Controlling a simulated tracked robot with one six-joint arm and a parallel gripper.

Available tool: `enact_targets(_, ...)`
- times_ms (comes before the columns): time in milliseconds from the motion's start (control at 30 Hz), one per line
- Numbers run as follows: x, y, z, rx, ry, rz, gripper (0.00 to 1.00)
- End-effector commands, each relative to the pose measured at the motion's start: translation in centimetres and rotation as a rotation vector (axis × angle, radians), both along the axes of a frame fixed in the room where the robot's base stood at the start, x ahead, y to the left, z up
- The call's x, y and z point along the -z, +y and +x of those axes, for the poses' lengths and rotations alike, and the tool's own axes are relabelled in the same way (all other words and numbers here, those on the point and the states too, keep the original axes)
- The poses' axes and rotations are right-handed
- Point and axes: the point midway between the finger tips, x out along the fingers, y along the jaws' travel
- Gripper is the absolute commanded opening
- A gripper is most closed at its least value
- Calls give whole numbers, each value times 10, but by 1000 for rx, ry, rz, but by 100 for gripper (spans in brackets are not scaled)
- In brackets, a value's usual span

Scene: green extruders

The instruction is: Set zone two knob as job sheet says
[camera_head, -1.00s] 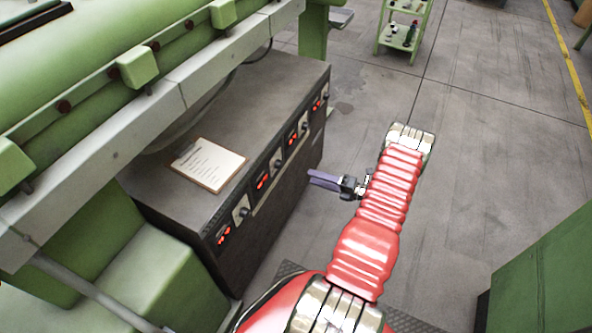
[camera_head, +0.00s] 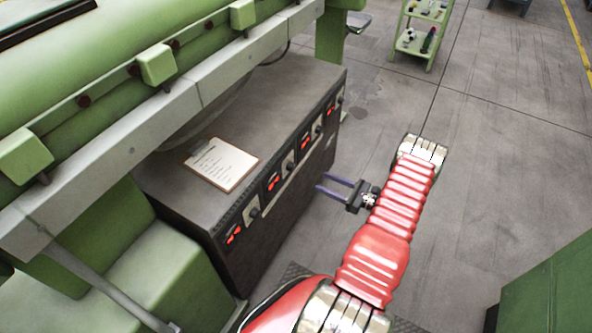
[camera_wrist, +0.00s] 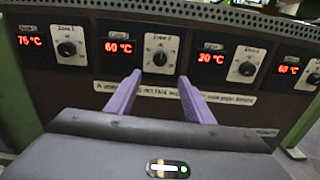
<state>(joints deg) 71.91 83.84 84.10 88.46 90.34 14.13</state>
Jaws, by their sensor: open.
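The zone two knob (camera_wrist: 160,57) is a dark round knob on a pale plate, beside a red display (camera_wrist: 118,47) reading 60 °C. In the head view the knob (camera_head: 288,165) is on the cabinet's front. The job sheet (camera_head: 222,164) lies on a clipboard on the cabinet top; its writing is too small to read. My gripper (camera_head: 328,184) is open and empty, apart from the cabinet front. In the wrist view, its two purple fingers (camera_wrist: 160,82) point toward the panel, one on each side below the zone two knob.
Other knobs on the same cabinet are at the left (camera_wrist: 67,48) and right (camera_wrist: 247,68), with displays reading about 75 °C and 20 °C. A lettered strip runs below them. The green machine (camera_head: 100,90) overhangs the cabinet.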

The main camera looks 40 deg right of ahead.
Motion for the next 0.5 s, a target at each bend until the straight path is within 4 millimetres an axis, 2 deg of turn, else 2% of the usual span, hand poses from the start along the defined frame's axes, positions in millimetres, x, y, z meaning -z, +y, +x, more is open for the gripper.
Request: enact_targets(500, 0, 1, 3, -1, -13, -36, 48)
